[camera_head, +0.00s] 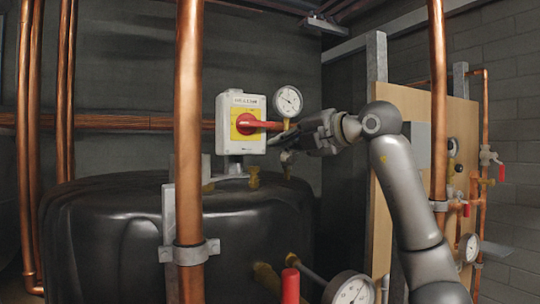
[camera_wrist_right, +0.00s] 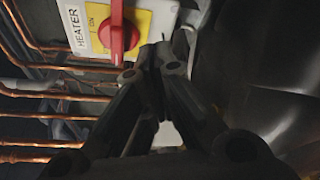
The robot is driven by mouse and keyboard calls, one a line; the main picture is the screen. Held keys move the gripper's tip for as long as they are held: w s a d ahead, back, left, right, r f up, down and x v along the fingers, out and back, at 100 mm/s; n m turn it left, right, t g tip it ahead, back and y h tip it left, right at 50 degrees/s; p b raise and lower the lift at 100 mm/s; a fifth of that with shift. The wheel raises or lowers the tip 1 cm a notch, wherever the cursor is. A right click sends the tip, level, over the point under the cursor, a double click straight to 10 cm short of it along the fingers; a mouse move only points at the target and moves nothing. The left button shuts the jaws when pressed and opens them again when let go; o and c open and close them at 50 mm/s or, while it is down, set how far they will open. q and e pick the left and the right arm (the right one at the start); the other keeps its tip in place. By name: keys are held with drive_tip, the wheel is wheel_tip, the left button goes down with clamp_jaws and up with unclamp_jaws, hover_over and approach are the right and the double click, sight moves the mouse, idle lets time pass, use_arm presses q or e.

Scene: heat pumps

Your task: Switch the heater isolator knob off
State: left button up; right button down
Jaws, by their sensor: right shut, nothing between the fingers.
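The heater isolator is a white box (camera_head: 227,140) with a yellow plate and a red knob (camera_head: 247,124), standing above the black tank. The knob's red handle lies sideways, pointing right in the head view. In the wrist view the box, tilted, shows the label HEATER, and the red knob (camera_wrist_right: 118,38) is by the word ON. My right gripper (camera_head: 283,146) is shut and empty, just right of the box and slightly below the handle's end. In the wrist view its fingertips (camera_wrist_right: 160,58) are close beside the knob; I cannot tell whether they touch. My left gripper is not in view.
A copper pipe (camera_head: 189,120) rises in front, left of the box. A pressure gauge (camera_head: 287,101) sits just above my right gripper. The black tank (camera_head: 110,230) is below. A wooden board (camera_head: 462,120) with valves stands at right, behind another copper pipe (camera_head: 438,90).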

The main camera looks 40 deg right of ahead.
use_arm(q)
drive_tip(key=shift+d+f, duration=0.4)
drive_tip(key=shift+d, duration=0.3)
use_arm(e)
drive_tip(key=s, duration=0.1)
drive_tip(key=s+r, duration=0.1)
drive_tip(key=s, duration=0.1)
drive_tip(key=shift+a, duration=0.1)
